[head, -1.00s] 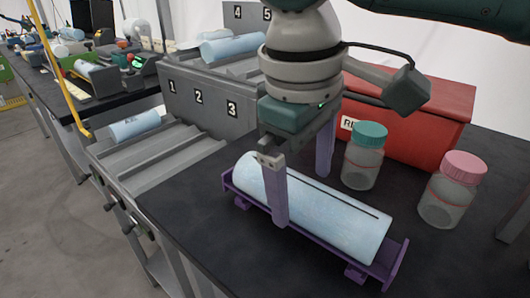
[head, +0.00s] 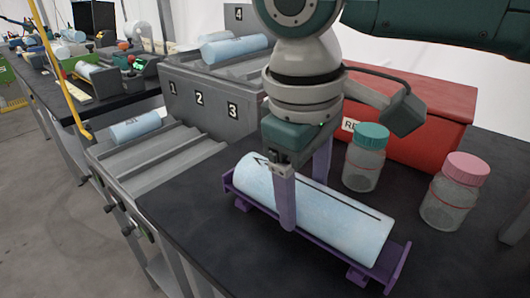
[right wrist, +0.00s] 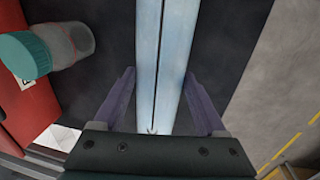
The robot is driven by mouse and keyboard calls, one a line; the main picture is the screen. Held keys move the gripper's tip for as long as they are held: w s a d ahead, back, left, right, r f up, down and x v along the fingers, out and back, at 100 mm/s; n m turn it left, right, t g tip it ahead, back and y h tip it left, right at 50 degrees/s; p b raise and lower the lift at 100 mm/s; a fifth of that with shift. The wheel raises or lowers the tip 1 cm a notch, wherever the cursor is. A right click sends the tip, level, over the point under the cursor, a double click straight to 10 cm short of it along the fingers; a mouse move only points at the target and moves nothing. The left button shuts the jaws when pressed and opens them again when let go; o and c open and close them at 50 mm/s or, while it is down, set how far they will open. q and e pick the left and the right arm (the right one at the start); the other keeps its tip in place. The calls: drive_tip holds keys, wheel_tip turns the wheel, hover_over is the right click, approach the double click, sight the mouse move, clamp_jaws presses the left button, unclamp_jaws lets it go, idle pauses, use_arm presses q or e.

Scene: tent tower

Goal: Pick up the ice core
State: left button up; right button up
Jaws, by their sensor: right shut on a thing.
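The ice core (head: 335,217) is a pale blue cylinder with a dark line along its top, lying lengthwise over a purple cradle (head: 398,268) on the black table. My right gripper (head: 304,198) comes down from above and is shut on the core near its middle, one finger on each side. The far fingertip is hidden behind the core. I cannot tell whether the core is clear of the cradle. In the right wrist view the core (right wrist: 161,60) runs between the two purple fingers. My left gripper is not in view.
A jar with a teal lid (head: 364,165) and one with a pink lid (head: 453,195) stand right of the core. A red box (head: 425,115) is behind. A grey numbered rack (head: 210,105) with other cores is to the left. Bare table lies in front of the cradle.

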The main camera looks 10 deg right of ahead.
clamp_jaws()
drive_tip(key=shift+r, duration=0.15)
